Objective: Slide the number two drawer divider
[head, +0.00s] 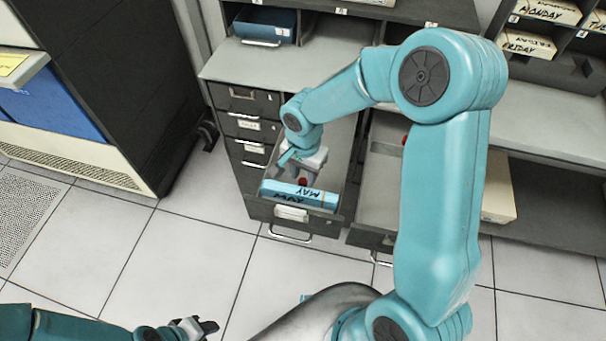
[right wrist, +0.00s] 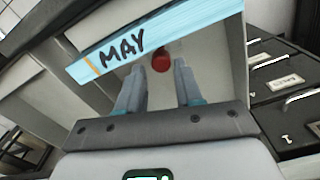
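An open drawer (head: 346,190) holds a light blue card block marked MAY (head: 300,196) at its front. A red knob (head: 302,182) shows just behind the block, and I take it to be on the divider; no number on it is readable. My right gripper (head: 299,172) is lowered into this drawer behind the block. In the right wrist view its two fingers (right wrist: 158,70) are apart, with the red knob (right wrist: 161,60) in line with the gap between them. I cannot tell whether they touch it. My left gripper (head: 204,327) is at the bottom left, away from the drawers.
A second drawer (head: 378,208) stands open to the right, with a red spot (head: 406,139) partly behind my right arm. Closed drawers (head: 245,125) are at the left. A dark cabinet (head: 120,80) stands further left. Tiled floor in front is clear.

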